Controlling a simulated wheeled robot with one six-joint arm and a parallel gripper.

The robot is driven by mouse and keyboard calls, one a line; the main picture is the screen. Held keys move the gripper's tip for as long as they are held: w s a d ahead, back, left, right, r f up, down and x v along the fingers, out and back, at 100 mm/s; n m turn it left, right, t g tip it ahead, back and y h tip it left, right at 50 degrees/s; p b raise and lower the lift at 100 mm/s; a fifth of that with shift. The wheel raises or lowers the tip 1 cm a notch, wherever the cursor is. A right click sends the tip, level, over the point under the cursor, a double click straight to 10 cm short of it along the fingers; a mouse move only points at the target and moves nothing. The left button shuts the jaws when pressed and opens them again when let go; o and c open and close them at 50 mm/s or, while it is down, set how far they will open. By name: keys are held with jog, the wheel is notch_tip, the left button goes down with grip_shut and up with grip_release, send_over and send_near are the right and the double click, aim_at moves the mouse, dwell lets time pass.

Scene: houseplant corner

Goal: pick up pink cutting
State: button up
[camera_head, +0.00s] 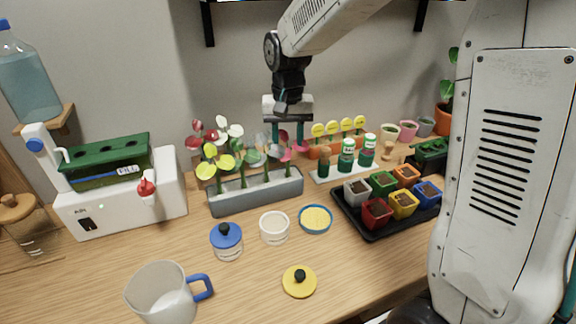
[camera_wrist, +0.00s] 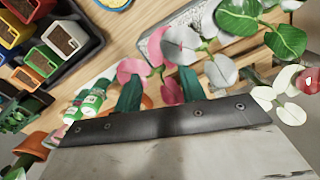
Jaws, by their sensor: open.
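My gripper (camera_head: 288,140) is open above the right end of the grey planter (camera_head: 258,193), pointing down. In the wrist view its two dark green fingers (camera_wrist: 160,88) stand apart, with pink leaves between and around them. The pink cutting (camera_head: 285,155) shows only in part in the head view, beside the fingers at the planter's right end. In the wrist view its pink leaves (camera_wrist: 172,91) lie close to the fingers; I cannot tell whether they touch. Its stem is mostly hidden.
Grey-green leaved cuttings (camera_head: 252,157) crowd the gripper's left side. Yellow label stakes (camera_head: 346,126) and green bottles (camera_head: 367,150) stand to the right. A black tray of coloured pots (camera_head: 372,238) is at front right. The wooden table's front middle holds lids and tubs.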

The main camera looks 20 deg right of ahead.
aim_at(288, 156)
notch_tip(288, 156, down, 6)
jog(key=shift+w+d+f, duration=0.1)
grip_shut()
